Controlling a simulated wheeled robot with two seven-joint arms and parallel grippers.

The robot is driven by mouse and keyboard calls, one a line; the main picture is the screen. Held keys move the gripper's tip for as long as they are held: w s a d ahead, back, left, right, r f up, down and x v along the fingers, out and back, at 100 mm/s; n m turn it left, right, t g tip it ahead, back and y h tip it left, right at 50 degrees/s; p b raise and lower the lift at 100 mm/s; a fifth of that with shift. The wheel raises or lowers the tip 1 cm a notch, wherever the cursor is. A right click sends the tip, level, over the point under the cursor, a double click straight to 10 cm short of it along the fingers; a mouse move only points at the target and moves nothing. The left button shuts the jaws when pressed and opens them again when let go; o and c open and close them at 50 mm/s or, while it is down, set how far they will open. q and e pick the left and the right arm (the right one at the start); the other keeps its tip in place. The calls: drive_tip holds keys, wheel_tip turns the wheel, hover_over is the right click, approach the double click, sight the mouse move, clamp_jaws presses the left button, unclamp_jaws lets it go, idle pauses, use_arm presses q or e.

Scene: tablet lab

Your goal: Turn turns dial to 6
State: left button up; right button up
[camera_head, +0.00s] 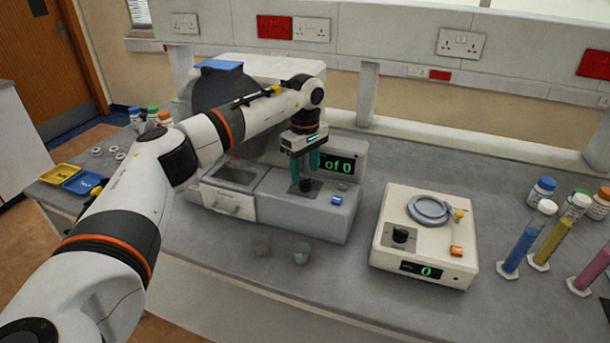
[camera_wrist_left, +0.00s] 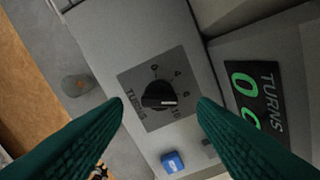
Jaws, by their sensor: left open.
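The turns dial is a black knob (camera_wrist_left: 158,94) on a dark square plate lettered TURNS, with small numbers around it. Its white pointer mark faces right in the wrist view; the exact number it meets is hard to read. In the head view the knob (camera_head: 306,186) sits on the grey machine's front deck. My left gripper (camera_head: 304,166) is open above the knob, fingers pointing down. In the wrist view its teal fingertips (camera_wrist_left: 159,102) stand on either side of the knob, apparently not touching it.
A blue button (camera_head: 336,200) is close beside the dial. A cream device (camera_head: 424,236) with its own black knob and a display of 0 stands to the right. Coloured cylinders (camera_head: 527,238) are at the far right.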

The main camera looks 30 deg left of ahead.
sight(305, 180)
use_arm(q)
wheel_tip(305, 180, up, 10)
drive_tip(key=b, duration=0.1)
drive_tip(key=shift+f+b, duration=0.15)
drive_tip(key=shift+b, duration=0.15)
drive_tip(key=shift+f, duration=0.1)
